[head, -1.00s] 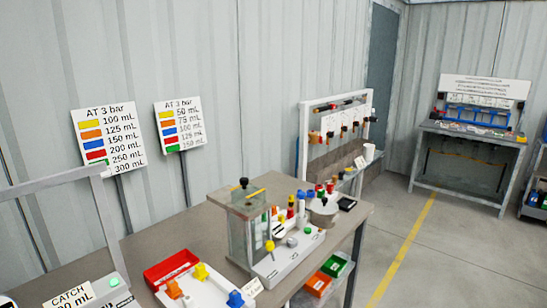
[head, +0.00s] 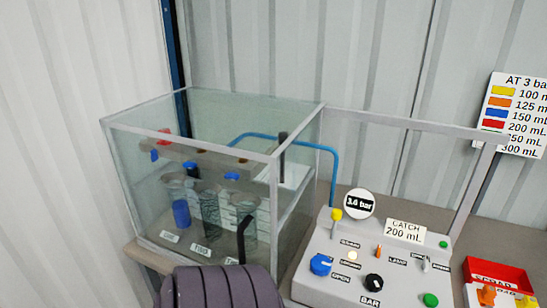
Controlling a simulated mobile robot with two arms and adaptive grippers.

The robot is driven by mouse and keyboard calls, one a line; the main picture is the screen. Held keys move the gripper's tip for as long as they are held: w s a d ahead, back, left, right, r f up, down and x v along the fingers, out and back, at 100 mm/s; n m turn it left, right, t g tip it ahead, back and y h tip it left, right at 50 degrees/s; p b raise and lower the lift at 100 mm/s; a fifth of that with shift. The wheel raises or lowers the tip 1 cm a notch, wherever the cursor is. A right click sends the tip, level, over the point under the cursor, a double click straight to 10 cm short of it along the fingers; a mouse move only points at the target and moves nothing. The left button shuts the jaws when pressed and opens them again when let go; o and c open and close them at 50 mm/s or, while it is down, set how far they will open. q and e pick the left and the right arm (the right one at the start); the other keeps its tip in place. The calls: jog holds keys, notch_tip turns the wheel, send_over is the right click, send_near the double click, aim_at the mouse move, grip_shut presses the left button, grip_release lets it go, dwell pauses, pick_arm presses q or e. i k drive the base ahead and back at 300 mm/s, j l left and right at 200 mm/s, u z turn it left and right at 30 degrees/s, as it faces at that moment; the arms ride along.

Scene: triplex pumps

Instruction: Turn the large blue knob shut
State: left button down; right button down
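The large blue knob (head: 320,264) is on the sloping face of a light grey control panel (head: 330,288). It has a pale mark on its right side. A small label reading OPEN sits below and to its right; other labels near it are too small to read surely.
A glass tank (head: 215,115) with cylinders stands left of the panel. A round gauge (head: 359,204) reads 3.6 bar; a card (head: 404,231) reads CATCH 200 mL. A black knob (head: 373,282) is near the blue one. A red tray (head: 497,274) lies to the right.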

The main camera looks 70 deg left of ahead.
aim_at(320, 265)
jog(key=u, duration=2.1)
